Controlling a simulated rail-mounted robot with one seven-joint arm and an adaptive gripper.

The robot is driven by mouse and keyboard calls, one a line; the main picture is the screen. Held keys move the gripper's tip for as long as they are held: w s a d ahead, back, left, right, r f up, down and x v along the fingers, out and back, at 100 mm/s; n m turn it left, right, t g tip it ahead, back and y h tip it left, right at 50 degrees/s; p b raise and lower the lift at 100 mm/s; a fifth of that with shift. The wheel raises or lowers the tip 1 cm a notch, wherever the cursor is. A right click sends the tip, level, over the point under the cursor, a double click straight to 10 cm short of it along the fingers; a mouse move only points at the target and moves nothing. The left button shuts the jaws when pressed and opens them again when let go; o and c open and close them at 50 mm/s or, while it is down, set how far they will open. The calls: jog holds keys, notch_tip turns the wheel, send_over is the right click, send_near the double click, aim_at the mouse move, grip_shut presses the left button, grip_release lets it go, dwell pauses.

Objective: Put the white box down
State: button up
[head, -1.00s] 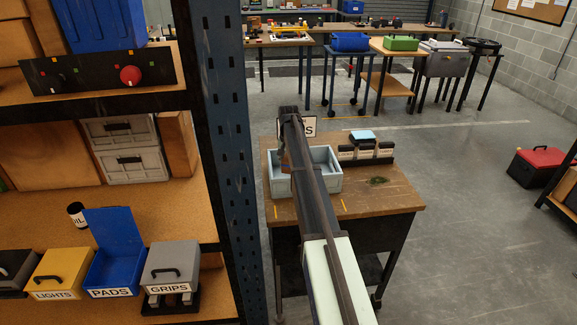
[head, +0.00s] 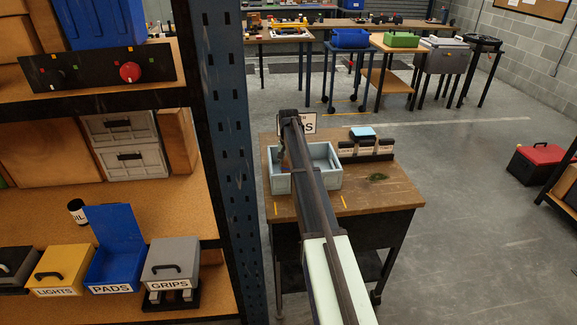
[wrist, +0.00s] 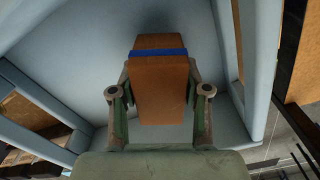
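My gripper (wrist: 160,95) is shut on a brown block (wrist: 160,92) with a blue band, its fingers against the block's two sides. The block is over or inside a pale blue-grey open bin (wrist: 85,60); whether it touches the floor I cannot tell. In the head view the bin (head: 328,182) stands on a brown-topped workbench (head: 385,200), and my arm hides most of the gripper and block. I see no white box in the gripper.
Small black-and-white labelled holders (head: 366,152) and a light blue item (head: 362,132) stand right of the bin. A sign (head: 308,122) stands behind it. A blue shelf post (head: 228,150) rises left of the bench. The bench's front right is mostly clear.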

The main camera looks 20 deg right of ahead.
jog(key=shift+o, duration=0.6)
jog(key=shift+r, duration=0.55)
notch_tip(320, 180, up, 12)
jog(key=b, duration=0.2)
jog(key=shift+b, duration=0.35)
